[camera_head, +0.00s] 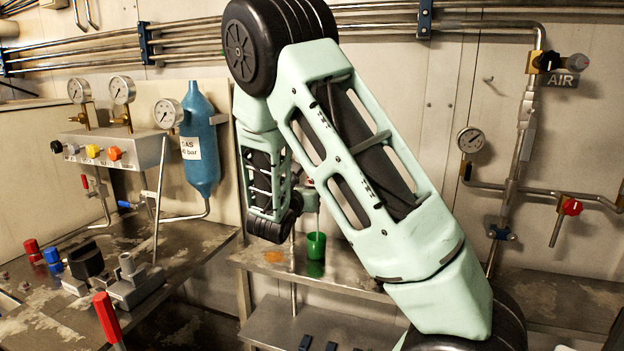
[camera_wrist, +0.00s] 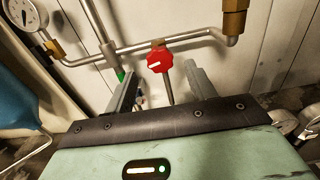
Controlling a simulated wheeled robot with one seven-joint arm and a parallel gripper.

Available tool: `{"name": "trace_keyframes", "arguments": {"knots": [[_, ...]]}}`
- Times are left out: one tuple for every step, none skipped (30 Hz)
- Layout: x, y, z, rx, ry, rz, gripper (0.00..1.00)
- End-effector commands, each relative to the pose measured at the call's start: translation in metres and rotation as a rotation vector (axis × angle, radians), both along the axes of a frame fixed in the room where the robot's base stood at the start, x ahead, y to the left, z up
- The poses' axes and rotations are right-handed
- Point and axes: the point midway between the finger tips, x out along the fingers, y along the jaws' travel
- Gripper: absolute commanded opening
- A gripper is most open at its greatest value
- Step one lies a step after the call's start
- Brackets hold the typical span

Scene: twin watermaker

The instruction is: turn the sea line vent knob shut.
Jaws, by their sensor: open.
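A red knob (camera_wrist: 160,60) with a white mark on its face sits on a metal pipe against the pale wall in the wrist view. My gripper (camera_wrist: 162,76) is open, with its two grey fingers apart and nothing between them that I can see it grip. The knob shows beyond the fingertips, roughly between them, and looks apart from both. I cannot read its turn position surely from the small mark. In the head view my arm hides this knob and most of my gripper. Another red knob (camera_head: 571,207) is on the pipework at right, below the AIR label.
A gauge (camera_wrist: 22,15) and a brass fitting (camera_wrist: 235,18) flank the knob on the pipe. A blue cylinder (camera_head: 200,140) stands left of my arm, beside a panel of coloured knobs (camera_head: 115,152). A green cup (camera_head: 316,246) stands on a metal shelf (camera_head: 345,286) below.

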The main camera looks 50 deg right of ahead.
Motion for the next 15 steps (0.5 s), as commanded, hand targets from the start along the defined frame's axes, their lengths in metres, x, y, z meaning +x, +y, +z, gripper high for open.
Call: {"name": "trace_keyframes", "arguments": {"knots": [[0.003, -0.009, 0.001, 0.000, 0.000, -0.004, 0.55], [0.004, -0.014, 0.001, 0.000, 0.001, -0.003, 0.55], [0.007, -0.019, 0.001, 0.000, 0.000, -0.003, 0.55], [0.008, -0.023, 0.001, 0.000, 0.000, -0.003, 0.55], [0.010, -0.026, 0.001, 0.000, 0.000, -0.003, 0.55], [0.011, -0.029, 0.001, 0.000, 0.000, -0.002, 0.55], [0.013, -0.031, 0.001, 0.000, 0.000, -0.001, 0.55], [0.013, -0.033, 0.001, 0.001, 0.000, -0.002, 0.55], [0.014, -0.035, 0.000, 0.001, 0.000, -0.002, 0.55], [0.014, -0.037, 0.000, 0.001, 0.000, -0.002, 0.55], [0.015, -0.037, 0.000, 0.001, 0.001, -0.001, 0.55], [0.015, -0.038, 0.000, 0.001, 0.001, -0.001, 0.55], [0.015, -0.038, 0.000, 0.001, 0.001, -0.001, 0.55], [0.016, -0.038, 0.000, 0.001, 0.001, 0.000, 0.55], [0.016, -0.038, 0.000, 0.001, 0.000, 0.000, 0.55]]}}
